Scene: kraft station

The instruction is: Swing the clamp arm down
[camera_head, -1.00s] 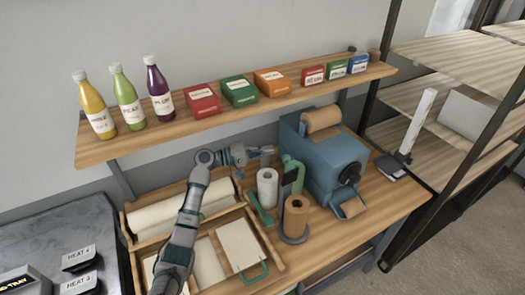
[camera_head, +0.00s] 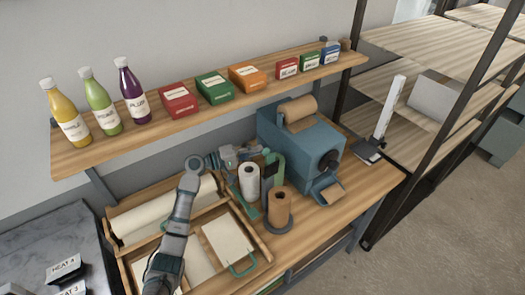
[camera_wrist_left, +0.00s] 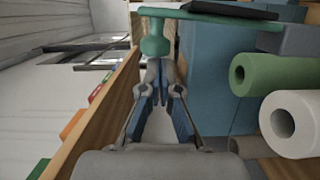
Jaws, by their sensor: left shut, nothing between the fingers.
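The green clamp arm (camera_head: 276,166) stands raised, upright behind the white roll, with a dark plate beside it. In the left wrist view the green arm (camera_wrist_left: 215,14) runs across the top, and its rounded green knob (camera_wrist_left: 155,46) is just ahead of my fingertips. My left gripper (camera_head: 261,151) reaches in behind the white roll at the upper end of the clamp arm. In the wrist view its fingers (camera_wrist_left: 160,90) are shut and empty. I cannot tell whether they touch the knob. My right gripper is not in view.
A white roll (camera_head: 249,181) and a brown roll (camera_head: 279,207) stand close in front. A blue machine (camera_head: 300,145) with a brown paper roll is just right. The shelf (camera_head: 205,116) with bottles and boxes overhangs behind. A wooden tray (camera_head: 265,250) lies front left.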

